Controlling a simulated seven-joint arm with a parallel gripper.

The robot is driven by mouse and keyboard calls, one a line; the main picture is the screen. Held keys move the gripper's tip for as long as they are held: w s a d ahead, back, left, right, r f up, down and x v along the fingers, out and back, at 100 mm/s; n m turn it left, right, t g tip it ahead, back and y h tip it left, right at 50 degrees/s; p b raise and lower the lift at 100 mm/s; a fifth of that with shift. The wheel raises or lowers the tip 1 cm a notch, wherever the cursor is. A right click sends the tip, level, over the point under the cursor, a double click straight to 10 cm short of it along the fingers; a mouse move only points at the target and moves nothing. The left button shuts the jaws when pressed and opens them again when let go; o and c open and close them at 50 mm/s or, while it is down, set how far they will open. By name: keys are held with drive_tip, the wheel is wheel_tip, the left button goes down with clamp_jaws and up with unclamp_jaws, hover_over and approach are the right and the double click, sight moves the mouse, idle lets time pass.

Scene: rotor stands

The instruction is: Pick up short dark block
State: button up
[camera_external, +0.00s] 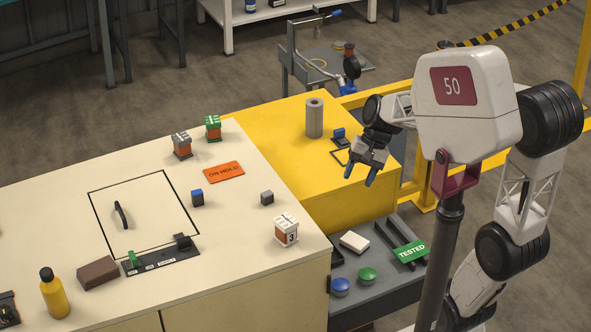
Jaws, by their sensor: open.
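A small dark grey block (267,198) sits on the cream bench top, right of a blue block (197,198) of similar size. Another small dark block (182,240) is on the black labelled strip (160,261), at its right end, with a green piece at the left end. Which of these the task means by the short dark block, I cannot tell. My gripper (360,175) is open and empty, with blue fingertips pointing down. It is over the yellow table's right side, to the right of and apart from these blocks.
A grey cylinder (314,117) stands on the yellow table (262,121) left of my gripper. The bench also holds a white-topped box (286,230), an orange sign (224,171), a brown block (98,272) and a yellow bottle (55,294). The bench around the grey block is clear.

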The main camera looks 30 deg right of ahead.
drive_tip(key=w+a+f+m+g+y, duration=0.2)
drive_tip(key=w+a+f+m+y, duration=0.25)
drive_tip(key=w+a, duration=0.35)
drive_tip(key=m+y, duration=0.4)
drive_tip(key=m, duration=0.2)
approach(268, 193)
drive_tip(key=shift+s+a+f+n+t, duration=0.1)
drive_tip(key=shift+s+a+n+t, duration=0.1)
drive_tip(key=shift+a, duration=0.4)
drive_tip(key=shift+s+a+f+n+t, duration=0.1)
drive_tip(key=shift+s+a+t, duration=0.1)
drive_tip(key=shift+a, duration=0.45)
drive_tip(key=shift+x, duration=1.25)
drive_tip(key=shift+a+f, duration=0.1)
drive_tip(key=shift+h, duration=0.25)
drive_tip(key=shift+x, duration=2.5)
drive_tip(key=shift+f, duration=0.1)
drive_tip(key=shift+c, duration=0.4)
clamp_jaws()
